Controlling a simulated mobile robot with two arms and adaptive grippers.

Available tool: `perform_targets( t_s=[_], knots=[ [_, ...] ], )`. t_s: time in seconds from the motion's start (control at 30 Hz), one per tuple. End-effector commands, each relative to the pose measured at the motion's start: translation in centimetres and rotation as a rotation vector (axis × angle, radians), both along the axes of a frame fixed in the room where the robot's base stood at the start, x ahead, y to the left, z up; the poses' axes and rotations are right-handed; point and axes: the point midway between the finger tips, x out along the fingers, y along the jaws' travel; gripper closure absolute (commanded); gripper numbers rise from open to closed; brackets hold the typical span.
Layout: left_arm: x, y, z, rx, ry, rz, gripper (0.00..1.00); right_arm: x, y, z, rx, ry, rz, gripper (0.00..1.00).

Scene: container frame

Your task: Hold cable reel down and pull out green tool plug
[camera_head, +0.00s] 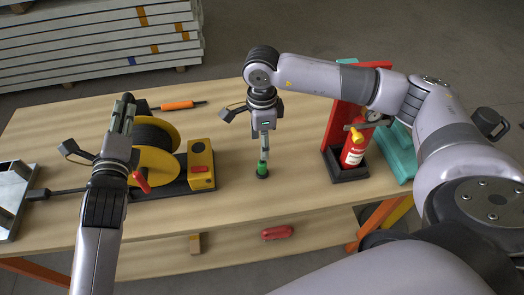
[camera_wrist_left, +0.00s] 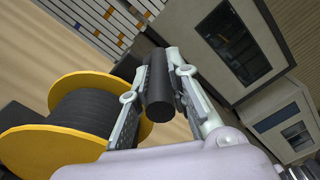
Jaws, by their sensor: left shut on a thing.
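The cable reel (camera_head: 158,158), with yellow flanges and a black cable drum, stands on the left of the table; it also shows in the left wrist view (camera_wrist_left: 75,82). My left gripper (camera_head: 124,112) is shut on a dark round bar (camera_wrist_left: 161,98) beside the reel's rim, likely its handle. My right gripper (camera_head: 264,150) points straight down at the plug's top. Its fingers are seen edge-on, so I cannot tell whether they grip it.
A yellow box (camera_head: 201,165) adjoins the reel on a dark base. An orange-handled tool (camera_head: 178,105) lies behind it. A metal tray (camera_head: 10,195) is at the left edge. Bare tabletop surrounds the plug.

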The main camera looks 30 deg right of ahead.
Motion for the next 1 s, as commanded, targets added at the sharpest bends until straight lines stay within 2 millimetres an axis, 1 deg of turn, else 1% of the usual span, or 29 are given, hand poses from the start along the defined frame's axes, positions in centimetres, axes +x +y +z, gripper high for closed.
perform_targets(
  t_s=[0.03,0.13,0.47,0.5,0.83,1.0],
  knots=[
    [-0.02,-0.03,-0.12,0.001,0.003,-0.001,1.0,0.02,0.02,0.42,0.001,-0.001,0.001,0.49],
    [-0.02,-0.03,-0.12,0.001,0.003,-0.001,1.0,0.0,0.02,0.83,0.001,-0.001,0.001,0.49],
    [-0.02,-0.03,-0.11,0.001,0.003,-0.001,1.0,-0.02,0.01,0.87,0.0,0.0,0.0,0.49],
    [-0.02,-0.03,-0.11,0.001,0.003,-0.001,0.82,-0.02,0.01,0.86,0.0,0.0,0.0,0.49],
    [-0.03,-0.06,0.08,-0.001,-0.002,-0.001,0.6,-0.01,0.02,0.85,0.0,0.0,0.0,0.49],
    [-0.01,-0.03,0.07,-0.001,-0.002,-0.001,0.59,-0.01,0.02,0.85,0.0,0.0,0.0,0.49]
  ],
)
